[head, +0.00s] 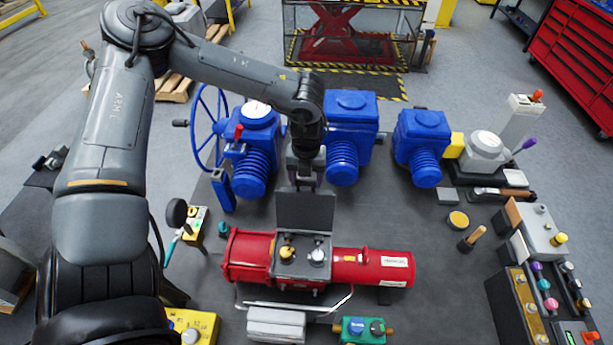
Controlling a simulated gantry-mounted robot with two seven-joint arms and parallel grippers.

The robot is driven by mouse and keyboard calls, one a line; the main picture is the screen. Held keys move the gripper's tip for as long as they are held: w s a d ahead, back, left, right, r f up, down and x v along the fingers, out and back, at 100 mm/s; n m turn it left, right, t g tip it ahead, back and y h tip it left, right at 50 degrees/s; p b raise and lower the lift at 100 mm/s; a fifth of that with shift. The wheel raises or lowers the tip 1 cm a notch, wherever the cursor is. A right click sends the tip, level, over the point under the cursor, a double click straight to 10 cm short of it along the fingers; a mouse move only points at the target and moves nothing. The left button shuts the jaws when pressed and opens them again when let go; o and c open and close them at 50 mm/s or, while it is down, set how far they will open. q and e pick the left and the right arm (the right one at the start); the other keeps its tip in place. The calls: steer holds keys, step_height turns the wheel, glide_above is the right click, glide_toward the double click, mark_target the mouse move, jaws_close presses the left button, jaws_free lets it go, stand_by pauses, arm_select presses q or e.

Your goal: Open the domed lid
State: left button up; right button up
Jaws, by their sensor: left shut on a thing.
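A red cylindrical valve actuator (248,256) lies across the middle of the dark table. A grey control box (300,270) with a yellow knob (287,252) and a silver knob (317,256) sits on it. A grey lid (304,212) stands roughly upright at the box's back edge, so the knobs are uncovered. It looks like a flat panel from here; I cannot make out a dome. My left gripper (302,183) reaches down from behind and is shut at the lid's upper edge. The fingertips are small and partly hidden. My right gripper is out of view.
Blue actuators (350,120) stand behind, close to my left gripper, one with a blue handwheel (209,130). A control panel (540,290) stands at right. A green block (362,330) and grey block (276,324) lie in front. The table right of the red cylinder is mostly clear.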

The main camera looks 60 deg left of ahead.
arm_select(q)
steer(key=shift+s+d+r+b, duration=0.15)
steer(key=shift+s+d+b, duration=0.15)
steer(key=shift+d, duration=0.2)
steer(key=shift+s+d+r+b, duration=0.15)
steer(key=shift+s+d, duration=0.2)
steer(key=shift+d, duration=0.15)
steer(key=shift+s+d+r, duration=0.1)
steer(key=shift+s+d, duration=0.1)
steer(key=shift+d, duration=0.05)
steer(key=o, duration=1.5)
step_height(320, 180, up, 11)
steer(key=shift+f+b, duration=0.1)
steer(key=shift+b, duration=0.75)
